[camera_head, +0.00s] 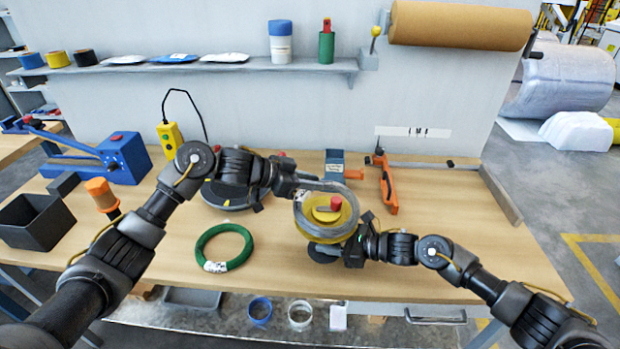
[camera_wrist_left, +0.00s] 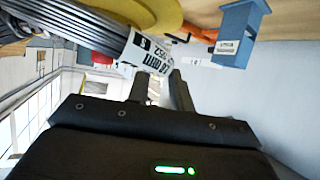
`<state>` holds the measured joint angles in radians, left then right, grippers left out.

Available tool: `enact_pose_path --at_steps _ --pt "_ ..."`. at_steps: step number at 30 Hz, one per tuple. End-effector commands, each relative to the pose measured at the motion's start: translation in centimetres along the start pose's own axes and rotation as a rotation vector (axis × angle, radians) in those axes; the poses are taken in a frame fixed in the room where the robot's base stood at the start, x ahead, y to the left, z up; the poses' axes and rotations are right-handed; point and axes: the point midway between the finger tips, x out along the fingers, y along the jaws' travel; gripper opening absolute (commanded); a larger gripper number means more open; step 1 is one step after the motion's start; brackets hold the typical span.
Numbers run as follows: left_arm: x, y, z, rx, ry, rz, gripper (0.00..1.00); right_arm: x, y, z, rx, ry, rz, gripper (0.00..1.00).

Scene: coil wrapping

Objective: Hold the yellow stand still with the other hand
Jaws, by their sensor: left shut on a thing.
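The yellow stand (camera_head: 345,222) is a round yellow drum with a red knob (camera_head: 336,203), near the middle of the bench. A grey coil (camera_head: 325,185) with a white printed label lies around its upper part. My left gripper (camera_head: 292,188) is at the coil's left side, shut on it. In the left wrist view the labelled coil (camera_wrist_left: 100,28) is at the fingertips (camera_wrist_left: 163,80), with the yellow flange (camera_wrist_left: 150,12) behind. My right gripper (camera_head: 354,246) is at the stand's lower right edge. Its fingers are dark and partly hidden, so their opening and contact are unclear.
A green coil (camera_head: 201,245) lies on the bench at front left. A blue device (camera_head: 335,165) and an orange tool (camera_head: 386,182) stand behind the yellow stand. A dark bin (camera_head: 38,222) and an orange-topped bottle (camera_head: 101,194) are far left.

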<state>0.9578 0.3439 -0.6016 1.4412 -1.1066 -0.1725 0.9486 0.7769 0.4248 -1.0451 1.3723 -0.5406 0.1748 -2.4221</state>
Motion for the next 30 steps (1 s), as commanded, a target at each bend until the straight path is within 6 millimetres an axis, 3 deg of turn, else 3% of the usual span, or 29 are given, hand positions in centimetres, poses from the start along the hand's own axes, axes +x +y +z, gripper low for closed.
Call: enact_pose_path --at_steps 5,6,12,22,30 --pt "0.0 0.0 -0.2 0.000 0.004 -0.001 0.00 0.0 0.0 -0.1 0.001 0.002 0.000 0.19" --pt "0.0 0.0 -0.2 0.000 0.004 -0.001 0.24 0.0 0.0 -0.1 0.001 0.002 0.000 0.19" --pt "0.0 0.0 -0.1 0.000 0.002 0.000 0.47 0.0 0.0 -0.1 0.001 0.002 0.000 0.20" --pt "-0.5 -0.1 0.1 0.000 -0.002 -0.001 0.47 0.0 0.0 -0.1 0.001 0.001 0.001 0.19" --pt "-5.4 -0.1 0.1 0.003 0.000 -0.004 0.47 0.0 0.0 -0.1 0.001 0.001 0.001 0.19"
